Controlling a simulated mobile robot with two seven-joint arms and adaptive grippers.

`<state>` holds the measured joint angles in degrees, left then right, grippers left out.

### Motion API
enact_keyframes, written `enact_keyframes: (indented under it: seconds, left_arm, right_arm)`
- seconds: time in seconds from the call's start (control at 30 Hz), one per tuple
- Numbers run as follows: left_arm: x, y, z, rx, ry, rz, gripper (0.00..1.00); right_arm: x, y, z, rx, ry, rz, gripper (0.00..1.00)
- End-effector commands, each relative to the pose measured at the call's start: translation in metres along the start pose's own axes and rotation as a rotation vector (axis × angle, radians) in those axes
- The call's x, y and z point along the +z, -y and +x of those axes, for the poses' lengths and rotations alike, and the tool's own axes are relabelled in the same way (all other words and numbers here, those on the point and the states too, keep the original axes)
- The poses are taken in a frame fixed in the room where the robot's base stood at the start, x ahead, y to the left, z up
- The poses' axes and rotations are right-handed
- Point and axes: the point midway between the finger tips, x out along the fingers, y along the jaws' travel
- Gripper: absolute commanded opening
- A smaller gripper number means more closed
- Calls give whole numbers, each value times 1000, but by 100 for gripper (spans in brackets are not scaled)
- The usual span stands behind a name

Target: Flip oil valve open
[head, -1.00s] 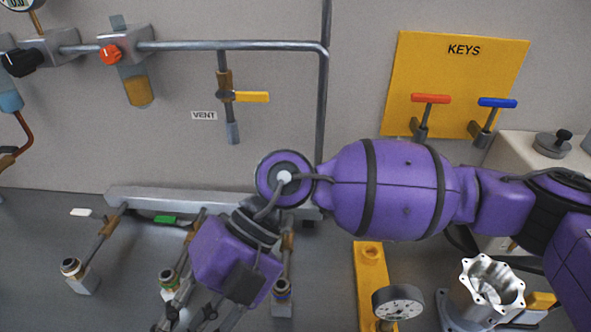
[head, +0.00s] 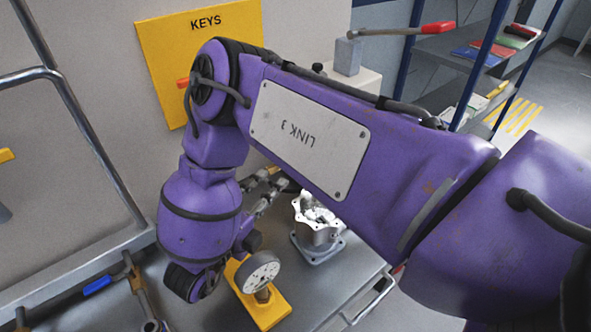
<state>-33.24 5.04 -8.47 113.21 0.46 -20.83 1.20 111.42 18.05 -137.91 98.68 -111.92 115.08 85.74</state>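A valve's blue lever (head: 97,286) shows at the lower left, beside a brass and steel pipe fitting (head: 137,284). I cannot tell which valve is for oil; no oil label can be read. A piece of a yellow lever (head: 5,155) shows at the left edge. My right arm crosses the view, and its wrist hangs over the bench. My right gripper (head: 272,186) is small and partly hidden behind the arm, close to the machined housing (head: 318,224). Its finger opening is unclear, and I see nothing held. My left gripper is out of view.
The gauge (head: 262,272) stands on a yellow block (head: 262,308) below my wrist. A red-handled lever (head: 437,28) is at upper right, before a blue-posted shelf (head: 480,60).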

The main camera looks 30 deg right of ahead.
Motion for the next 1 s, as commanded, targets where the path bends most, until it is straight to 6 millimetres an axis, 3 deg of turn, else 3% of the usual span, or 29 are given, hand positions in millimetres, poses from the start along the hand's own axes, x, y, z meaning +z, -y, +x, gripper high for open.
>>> enact_keyframes:
  seconds: [0.1, 0.53, 0.9, 1.0]
  left_arm:
    - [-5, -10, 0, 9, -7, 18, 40]
    - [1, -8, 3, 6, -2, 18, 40]
    - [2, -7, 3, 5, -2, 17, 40]
    - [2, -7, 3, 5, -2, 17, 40]
  right_arm:
    - [3, 0, 11, -25, 28, 7, 26]
    - [4, 0, 73, -21, 25, 4, 26]
    - [5, 2, 81, -21, 28, 5, 26]
    - [5, 2, 80, -21, 28, 5, 15]
